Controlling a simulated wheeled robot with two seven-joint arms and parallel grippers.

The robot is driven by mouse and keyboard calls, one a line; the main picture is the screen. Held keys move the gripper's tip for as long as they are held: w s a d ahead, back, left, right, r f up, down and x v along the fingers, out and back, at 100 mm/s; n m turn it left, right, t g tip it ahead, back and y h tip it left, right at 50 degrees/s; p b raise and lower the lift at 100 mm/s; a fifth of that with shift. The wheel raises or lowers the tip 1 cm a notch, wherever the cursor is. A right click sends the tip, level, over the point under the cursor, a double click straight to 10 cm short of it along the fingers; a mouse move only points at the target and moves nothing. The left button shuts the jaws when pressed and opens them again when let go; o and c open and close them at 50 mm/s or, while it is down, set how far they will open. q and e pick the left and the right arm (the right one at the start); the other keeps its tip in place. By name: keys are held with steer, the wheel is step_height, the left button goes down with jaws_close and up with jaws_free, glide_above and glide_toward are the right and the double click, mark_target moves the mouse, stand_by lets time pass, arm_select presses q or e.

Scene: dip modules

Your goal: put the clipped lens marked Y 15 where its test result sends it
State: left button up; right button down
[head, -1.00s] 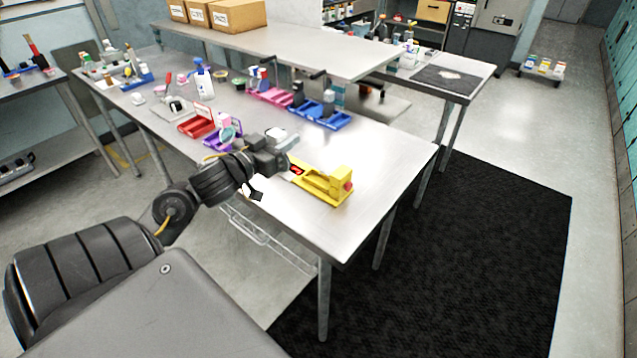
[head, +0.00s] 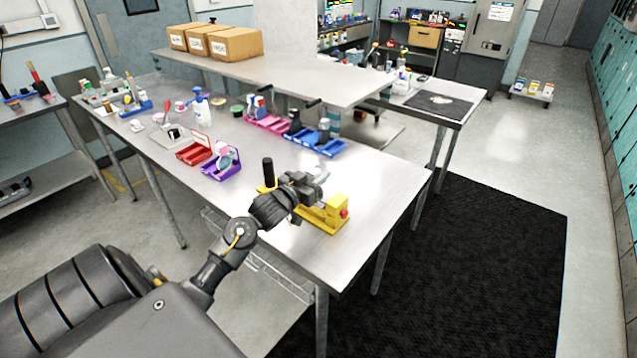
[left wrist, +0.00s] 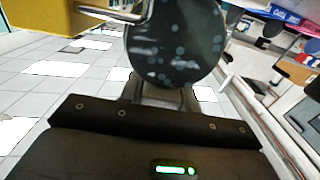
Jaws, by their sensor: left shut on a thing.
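My left gripper (head: 312,187) is above the near part of the table, over the yellow tester (head: 334,214), and hides part of it. In the left wrist view it is shut on a clipped lens (left wrist: 175,45). The lens is a dark round disc with pale spots, held up in front of the fingers. In the head view the lens (head: 321,174) is a small greyish shape at the gripper's tip. No mark can be read on it. The tester's display is hidden now. My right gripper is not in view.
A red bin (head: 194,153) with a sign, a purple bin (head: 221,170), pink bins (head: 266,123) and blue bins (head: 318,142) stand farther back on the table (head: 370,185). A black upright handle (head: 268,171) is beside my gripper. Table space right of the tester is clear.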

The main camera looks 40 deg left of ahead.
arm_select(q)
steer(key=f+p, duration=0.1)
steer(key=w+f+p, duration=0.1)
steer(key=f, duration=0.1)
steer(key=shift+f, duration=0.45)
steer(key=shift+f, duration=0.1)
steer(key=shift+f, duration=0.15)
steer(key=o, duration=1)
steer(key=shift+o, duration=0.2)
